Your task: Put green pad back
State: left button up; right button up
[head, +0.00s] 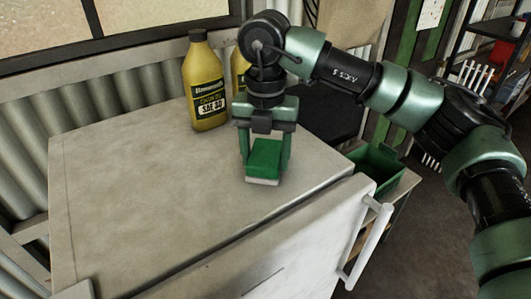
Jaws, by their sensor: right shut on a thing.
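The green pad (265,159) has a green body with a pale layer along its bottom edge. My right gripper (264,160) points down over the light grey worktop (130,190) and is shut on the pad, with one finger on each side of it. The pad is at or just above the worktop, near its right part; I cannot tell whether it touches. A green open bin (377,168) stands beyond the worktop's right edge, lower down. My left gripper is not in view.
A yellow oil bottle (207,85) stands at the back of the worktop, with a second yellow bottle (240,70) partly hidden behind my arm. A dark object (325,108) lies behind. A white door with a handle (368,243) is at the front right. The worktop's left and middle are clear.

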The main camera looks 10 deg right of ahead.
aim_at(265, 153)
jog(key=shift+f, duration=0.15)
jog(key=o, duration=1.1)
jog(key=shift+o, duration=1)
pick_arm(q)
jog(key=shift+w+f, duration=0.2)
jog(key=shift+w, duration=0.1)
pick_arm(e)
jog(key=shift+r, duration=0.5)
notch_tip(265, 153, up, 5)
jog(key=shift+f+b, duration=0.1)
jog(key=shift+b, duration=1)
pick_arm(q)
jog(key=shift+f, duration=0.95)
pick_arm(e)
notch_tip(265, 153, up, 7)
jog(key=shift+f, duration=0.2)
